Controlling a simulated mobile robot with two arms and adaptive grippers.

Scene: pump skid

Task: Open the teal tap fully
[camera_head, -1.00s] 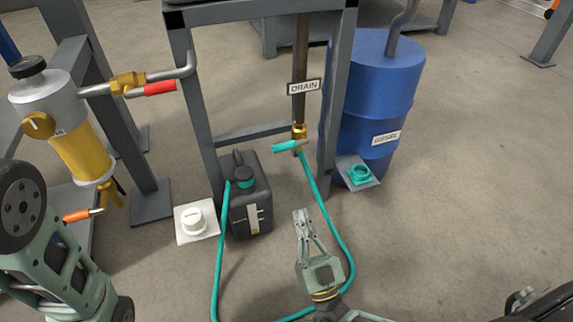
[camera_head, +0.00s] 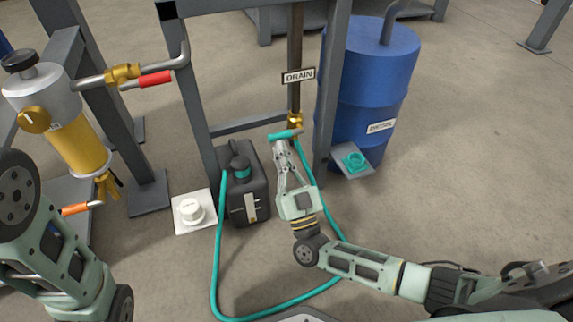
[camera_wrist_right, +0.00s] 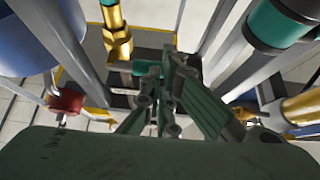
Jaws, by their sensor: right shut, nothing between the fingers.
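The teal tap handle (camera_head: 283,135) points left from a brass valve (camera_head: 295,119) low on the vertical drain pipe, under the DRAIN sign (camera_head: 298,76). It lies crosswise to the pipe. My right gripper (camera_head: 280,146) is shut and empty, with its fingertips right at the handle, just below it in the head view. Whether they touch it is unclear. In the right wrist view, the handle (camera_wrist_right: 147,68) shows partly hidden behind my right gripper's fingers (camera_wrist_right: 167,72). My left gripper is out of view; only my left arm shows.
A teal hose (camera_head: 218,265) loops over the floor to a black canister (camera_head: 247,190). A blue drum (camera_head: 368,85) stands to the right, with a teal ring (camera_head: 354,161) on a plate. A red-handled valve (camera_head: 153,79) is at upper left. Grey frame posts (camera_head: 331,110) flank the pipe.

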